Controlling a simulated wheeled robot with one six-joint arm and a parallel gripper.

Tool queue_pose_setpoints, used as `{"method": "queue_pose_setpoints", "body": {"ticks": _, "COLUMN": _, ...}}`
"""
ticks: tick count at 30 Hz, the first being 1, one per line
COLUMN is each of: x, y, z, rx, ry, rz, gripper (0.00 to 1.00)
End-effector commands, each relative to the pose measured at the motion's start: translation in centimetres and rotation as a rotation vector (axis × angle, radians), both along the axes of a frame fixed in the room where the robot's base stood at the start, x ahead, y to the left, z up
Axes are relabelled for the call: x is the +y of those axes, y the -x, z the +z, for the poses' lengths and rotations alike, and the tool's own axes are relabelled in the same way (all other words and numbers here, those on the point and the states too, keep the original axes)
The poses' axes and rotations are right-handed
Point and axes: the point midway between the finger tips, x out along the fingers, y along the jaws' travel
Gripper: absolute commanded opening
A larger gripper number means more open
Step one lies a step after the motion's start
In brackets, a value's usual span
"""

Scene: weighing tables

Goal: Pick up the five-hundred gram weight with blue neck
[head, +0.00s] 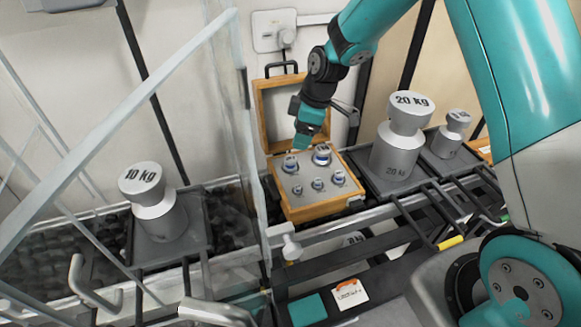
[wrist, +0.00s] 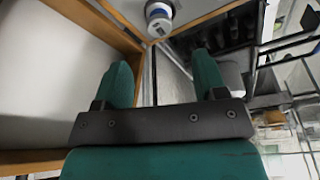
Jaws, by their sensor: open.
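Several small silver weights with blue necks stand in an open wooden case (head: 313,211). The larger ones are at the back left (head: 290,163) and back right (head: 322,154), with smaller ones in front. Their labels are too small to read, so I cannot tell which is the five-hundred gram one. My gripper (head: 303,139) is open and empty, above the back of the case near its raised lid. In the wrist view, my open gripper (wrist: 161,62) has one blue-necked weight (wrist: 158,14) beyond its fingers at the top edge, apart from them.
A 20 kg weight (head: 398,150) and a smaller grey weight (head: 452,135) stand right of the case. A 10 kg weight (head: 155,205) is left, behind a clear panel (head: 235,110). The raised lid (head: 272,105) stands close behind my gripper.

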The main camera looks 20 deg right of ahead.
Motion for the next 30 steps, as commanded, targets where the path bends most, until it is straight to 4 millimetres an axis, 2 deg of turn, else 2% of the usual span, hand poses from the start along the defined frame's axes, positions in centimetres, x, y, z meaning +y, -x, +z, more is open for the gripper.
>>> {"method": "queue_pose_setpoints", "body": {"ticks": 3, "x": 0.6, "y": -0.2, "z": -2.3, "rx": 0.003, "ry": 0.001, "rz": 0.001, "gripper": 0.65}}
{"method": "queue_pose_setpoints", "body": {"ticks": 6, "x": 1.0, "y": -0.4, "z": -3.5, "rx": 0.001, "ry": 0.0, "rz": 0.0, "gripper": 0.65}}
{"method": "queue_pose_setpoints", "body": {"ticks": 12, "x": 1.3, "y": -0.5, "z": -4.8, "rx": 0.001, "ry": 0.0, "rz": 0.0, "gripper": 0.65}}
{"method": "queue_pose_setpoints", "body": {"ticks": 21, "x": 2.4, "y": -1.1, "z": -8.8, "rx": 0.001, "ry": 0.0, "rz": 0.0, "gripper": 0.65}}
{"method": "queue_pose_setpoints", "body": {"ticks": 29, "x": 2.5, "y": -1.1, "z": -9.3, "rx": 0.0, "ry": -0.001, "rz": -0.001, "gripper": 0.65}}
{"method": "queue_pose_setpoints", "body": {"ticks": 30, "x": 2.5, "y": -1.1, "z": -9.3, "rx": 0.0, "ry": -0.001, "rz": -0.001, "gripper": 0.63}}
